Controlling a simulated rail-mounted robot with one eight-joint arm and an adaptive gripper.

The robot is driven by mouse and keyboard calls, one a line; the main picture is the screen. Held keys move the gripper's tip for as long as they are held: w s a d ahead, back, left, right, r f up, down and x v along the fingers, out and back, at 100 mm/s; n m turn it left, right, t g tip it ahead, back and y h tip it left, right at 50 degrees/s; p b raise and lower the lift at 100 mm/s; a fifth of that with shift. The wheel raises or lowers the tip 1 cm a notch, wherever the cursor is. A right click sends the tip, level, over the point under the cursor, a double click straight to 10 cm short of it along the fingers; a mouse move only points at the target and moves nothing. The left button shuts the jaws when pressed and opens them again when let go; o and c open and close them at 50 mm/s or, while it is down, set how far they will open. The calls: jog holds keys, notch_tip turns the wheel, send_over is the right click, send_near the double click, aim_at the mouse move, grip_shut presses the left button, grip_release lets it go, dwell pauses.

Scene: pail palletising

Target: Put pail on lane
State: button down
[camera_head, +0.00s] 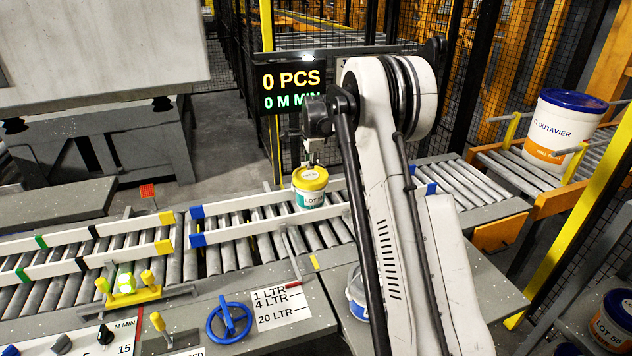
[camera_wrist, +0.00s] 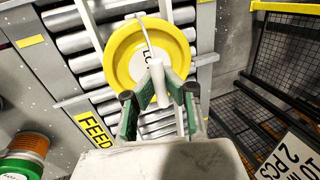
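A pail (camera_head: 310,190) with a yellow lid, a "LOT" label and a teal band is over the roller lane (camera_head: 268,238), near the far guide rail. In the wrist view its round yellow lid (camera_wrist: 122,50) is just beyond my fingers, with rollers (camera_wrist: 75,42) around it. My gripper (camera_wrist: 160,92) looks shut on the white grip of the pail's raised wire handle (camera_wrist: 157,78). In the head view my gripper (camera_head: 311,160) is right above the lid, partly hidden. The pail looks upright. I cannot tell whether its base touches the rollers.
A large blue-lidded pail (camera_head: 565,128) stands on the right conveyor. Another pail (camera_head: 357,295) is partly behind my arm. A blue handwheel (camera_head: 228,320) and yellow levers (camera_head: 125,285) are at the front. A display (camera_head: 291,88) reads "0 PCS". The left rollers (camera_head: 80,285) are clear.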

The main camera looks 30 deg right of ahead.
aim_at(310, 175)
jog(key=shift+f+p, duration=0.35)
jog(key=shift+f, duration=2.35)
jog(key=c, duration=2.4)
grip_release()
jog(key=shift+f, duration=0.15)
jog(key=o, duration=0.5)
